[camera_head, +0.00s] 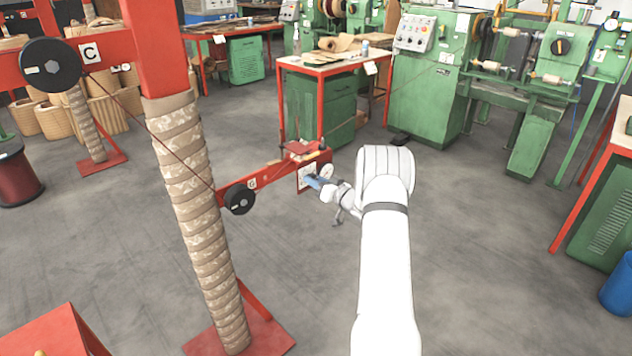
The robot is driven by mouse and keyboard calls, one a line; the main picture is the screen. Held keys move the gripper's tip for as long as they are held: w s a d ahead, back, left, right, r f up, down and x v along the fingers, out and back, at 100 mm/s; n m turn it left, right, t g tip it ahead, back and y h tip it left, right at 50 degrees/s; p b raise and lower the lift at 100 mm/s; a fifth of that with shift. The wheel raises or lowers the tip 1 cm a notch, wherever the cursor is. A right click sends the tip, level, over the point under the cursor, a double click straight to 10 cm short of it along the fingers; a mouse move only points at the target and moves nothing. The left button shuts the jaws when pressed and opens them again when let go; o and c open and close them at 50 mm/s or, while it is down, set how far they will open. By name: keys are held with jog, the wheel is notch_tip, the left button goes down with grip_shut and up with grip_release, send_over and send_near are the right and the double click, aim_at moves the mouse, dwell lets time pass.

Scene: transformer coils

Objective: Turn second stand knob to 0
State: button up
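A red stand in the middle left has a post wrapped in tan strips (200,210). A red arm (275,175) reaches right from this post and carries a black pulley (239,198). At its right end is a white dial plate (306,174). Whether the fingers are open or shut on something cannot be told.
Another wrapped stand (88,125) is behind at left. A red beam with a "C" label (90,52) crosses the upper left. Green machines (432,95) fill the back right. The grey floor (480,250) at right is clear.

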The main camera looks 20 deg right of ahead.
jog(key=c, duration=0.6)
jog(key=shift+f+n+b, duration=0.1)
jog(key=shift+n+b, duration=0.2)
jog(key=shift+b, duration=0.2)
